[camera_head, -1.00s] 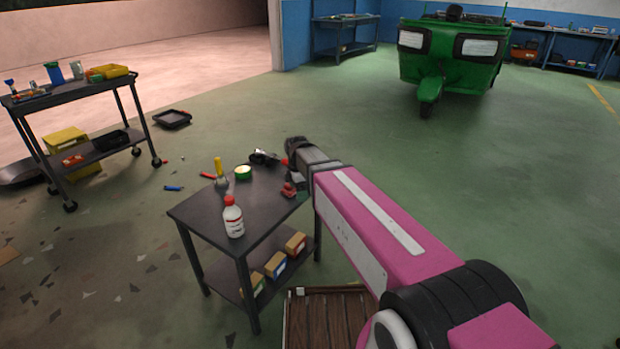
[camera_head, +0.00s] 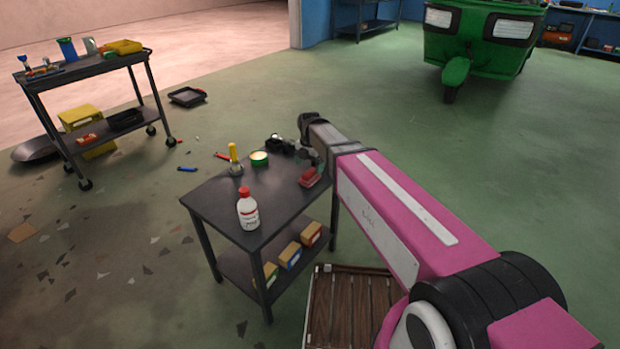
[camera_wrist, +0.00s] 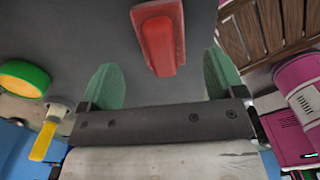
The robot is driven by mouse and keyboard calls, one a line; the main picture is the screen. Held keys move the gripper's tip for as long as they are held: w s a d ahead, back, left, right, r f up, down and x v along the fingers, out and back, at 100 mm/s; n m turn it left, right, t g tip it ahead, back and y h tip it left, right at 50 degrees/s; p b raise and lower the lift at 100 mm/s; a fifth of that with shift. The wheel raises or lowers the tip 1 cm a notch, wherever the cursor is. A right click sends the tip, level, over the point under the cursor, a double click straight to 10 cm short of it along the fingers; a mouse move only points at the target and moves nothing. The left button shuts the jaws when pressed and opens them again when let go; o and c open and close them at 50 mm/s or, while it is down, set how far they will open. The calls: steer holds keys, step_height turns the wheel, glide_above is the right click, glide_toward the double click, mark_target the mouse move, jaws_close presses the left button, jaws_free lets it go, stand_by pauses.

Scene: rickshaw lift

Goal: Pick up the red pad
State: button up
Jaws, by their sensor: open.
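The red pad (camera_head: 310,178) lies on the dark top of the small table (camera_head: 225,205), near its right edge. In the wrist view the red pad (camera_wrist: 160,35) has a raised middle ridge and sits just beyond the fingertips, roughly centred between them. My gripper (camera_wrist: 160,80) is open, with its two green fingers spread on either side and nothing held. In the head view my gripper (camera_head: 305,158) is small and partly hidden by the arm, above the table's right side close to the pad. Whether it touches the pad cannot be told.
A wooden pallet (camera_head: 352,312) lies right of the table. A cart (camera_head: 88,66) stands left.

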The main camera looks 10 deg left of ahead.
mark_target(310, 171)
steer(key=shift+s+f, duration=0.15)
steer(key=shift+f, duration=2.6)
steer(key=c, duration=1)
